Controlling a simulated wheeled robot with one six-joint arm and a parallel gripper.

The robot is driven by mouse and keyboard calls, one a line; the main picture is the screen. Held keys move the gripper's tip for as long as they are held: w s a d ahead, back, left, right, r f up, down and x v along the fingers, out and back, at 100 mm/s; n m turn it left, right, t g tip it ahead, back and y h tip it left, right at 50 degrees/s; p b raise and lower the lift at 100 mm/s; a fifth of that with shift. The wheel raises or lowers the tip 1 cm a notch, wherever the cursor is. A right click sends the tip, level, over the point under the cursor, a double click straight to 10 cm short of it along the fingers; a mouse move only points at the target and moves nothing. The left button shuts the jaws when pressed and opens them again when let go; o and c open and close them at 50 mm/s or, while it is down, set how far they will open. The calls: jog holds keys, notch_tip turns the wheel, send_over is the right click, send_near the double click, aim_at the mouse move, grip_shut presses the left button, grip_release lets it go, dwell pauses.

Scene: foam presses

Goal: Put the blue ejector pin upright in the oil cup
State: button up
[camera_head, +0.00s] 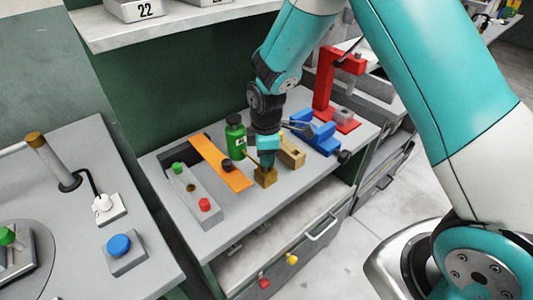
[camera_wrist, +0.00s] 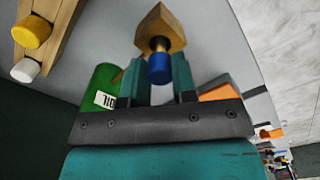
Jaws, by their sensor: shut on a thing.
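The blue ejector pin (camera_wrist: 159,70) shows its blue head between my fingers in the wrist view, with a short brass shaft beyond it. My gripper (camera_wrist: 158,88) is shut on this pin. The shaft points at the brass-brown oil cup (camera_wrist: 161,22) and overlaps its opening; I cannot tell how deep the tip sits. In the head view the cup (camera_head: 265,178) stands near the bench's front edge, directly below my gripper (camera_head: 267,158). The pin is hidden by my gripper there.
A green oil bottle (camera_head: 235,138) and an orange strip (camera_head: 217,162) stand left of my gripper. A grey tray (camera_head: 190,196) holds a green and a red peg. A wooden block (camera_head: 291,152), a blue vise (camera_head: 318,136) and a red press (camera_head: 325,85) are to the right.

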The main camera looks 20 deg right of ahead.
jog(key=shift+f+b, duration=0.65)
jog(key=shift+f, duration=0.35)
jog(key=o, duration=1)
notch_tip(320, 180, up, 18)
jog(key=b, duration=0.2)
jog(key=shift+f, duration=0.2)
jog(key=s+a+r+m+y, duration=0.2)
jog(key=s+m, duration=0.2)
jog(key=s, duration=0.8)
jog(key=s+a+r+m+y, duration=0.2)
jog(key=s+m, duration=0.1)
jog(key=s, duration=0.9)
jog(key=shift+s+a+r+m, duration=0.15)
jog(key=shift+s+a+m, duration=0.2)
jog(key=shift+a+m, duration=0.05)
